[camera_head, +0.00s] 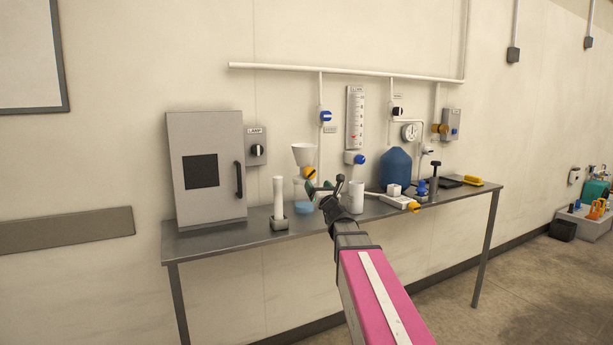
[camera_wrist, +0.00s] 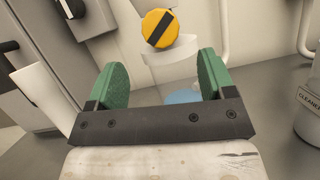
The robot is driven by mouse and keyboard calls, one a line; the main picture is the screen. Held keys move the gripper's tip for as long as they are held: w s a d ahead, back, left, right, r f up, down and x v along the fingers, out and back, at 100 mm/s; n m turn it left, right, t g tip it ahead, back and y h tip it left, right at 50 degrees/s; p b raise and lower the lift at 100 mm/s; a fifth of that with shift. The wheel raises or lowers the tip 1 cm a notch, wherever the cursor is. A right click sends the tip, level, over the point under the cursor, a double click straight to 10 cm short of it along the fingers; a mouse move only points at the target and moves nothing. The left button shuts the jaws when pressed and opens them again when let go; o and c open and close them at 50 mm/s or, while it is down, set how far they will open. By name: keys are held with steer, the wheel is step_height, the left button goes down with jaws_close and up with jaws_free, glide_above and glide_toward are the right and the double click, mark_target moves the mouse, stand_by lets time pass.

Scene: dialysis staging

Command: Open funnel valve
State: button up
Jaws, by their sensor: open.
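The white funnel (camera_head: 303,153) stands upright on the bench, with a yellow valve knob (camera_head: 309,172) at its neck. In the wrist view the round yellow knob (camera_wrist: 160,28) shows a dark diagonal bar across its face. It lies above and beyond my gripper's green fingertips (camera_wrist: 165,72), roughly midway between them in the picture. My gripper (camera_head: 321,188) is open and empty, just to the right of and below the knob in the head view. I see no contact with the knob. A clear vessel with blue contents (camera_head: 304,207) is below the funnel, partly hidden by a finger in the wrist view.
A grey cabinet (camera_head: 207,165) stands left on the bench (camera_head: 245,234). A white upright cylinder (camera_head: 278,200) is left of the funnel. Pipes and blue valves are on the wall behind.

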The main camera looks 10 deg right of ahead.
mark_target(311, 175)
steer(key=x, duration=0.8)
steer(key=shift+w+r, duration=0.1)
steer(key=shift+w, duration=0.1)
steer(key=shift+c, duration=0.2)
